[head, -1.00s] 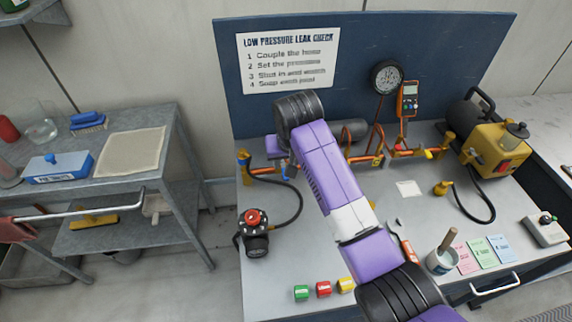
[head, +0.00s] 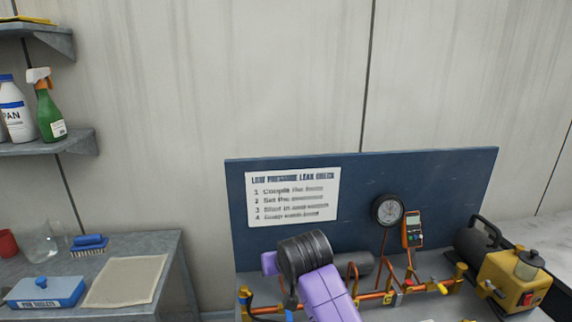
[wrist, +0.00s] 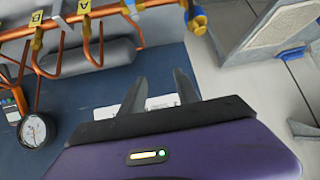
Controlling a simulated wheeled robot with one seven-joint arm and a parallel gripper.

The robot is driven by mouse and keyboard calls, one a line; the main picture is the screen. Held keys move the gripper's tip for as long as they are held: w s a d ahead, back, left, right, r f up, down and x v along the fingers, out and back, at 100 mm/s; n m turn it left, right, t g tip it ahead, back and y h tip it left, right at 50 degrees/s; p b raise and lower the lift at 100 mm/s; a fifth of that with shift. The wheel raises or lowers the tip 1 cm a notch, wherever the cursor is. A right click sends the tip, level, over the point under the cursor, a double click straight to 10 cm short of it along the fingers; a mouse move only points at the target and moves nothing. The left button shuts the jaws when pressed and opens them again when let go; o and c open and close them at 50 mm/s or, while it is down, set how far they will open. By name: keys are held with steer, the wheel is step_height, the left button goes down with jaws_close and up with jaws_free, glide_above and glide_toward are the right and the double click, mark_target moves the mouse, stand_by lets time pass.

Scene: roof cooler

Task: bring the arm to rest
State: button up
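My purple arm rises from the bottom of the head view in front of the workbench's blue back panel (head: 430,170). In the wrist view my gripper (wrist: 158,88) has its two dark fingers apart, with nothing between them. Past the fingers, part of the white instruction sheet shows on the blue panel. The sheet (head: 292,197) is seen more fully in the head view. In the head view the gripper's fingers are hidden behind the arm.
Copper pipework (wrist: 65,22) with yellow tags and a round gauge (wrist: 35,130) lies close to my gripper. An orange meter (head: 412,230) and a yellow pump (head: 515,280) are to the right. A grey side bench (head: 165,250) stands left. Shelves (head: 60,142) hold bottles.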

steer(key=s+d+f+m+t+h, duration=0.1)
steer(key=s+d, duration=0.6)
steer(key=s, duration=1.1)
steer(key=s+d+m+t, duration=0.1)
steer(key=s+d+t, duration=0.2)
steer(key=s, duration=1.6)
steer(key=s+d+f+t+h+b, duration=0.1)
steer(key=s+d+t, duration=0.1)
steer(key=s+d, duration=0.9)
steer(key=s, duration=0.7)
steer(key=shift+s+d+f+m+h, duration=0.25)
steer(key=shift+d+f+m+h, duration=0.05)
steer(key=shift+d+f+m, duration=0.1)
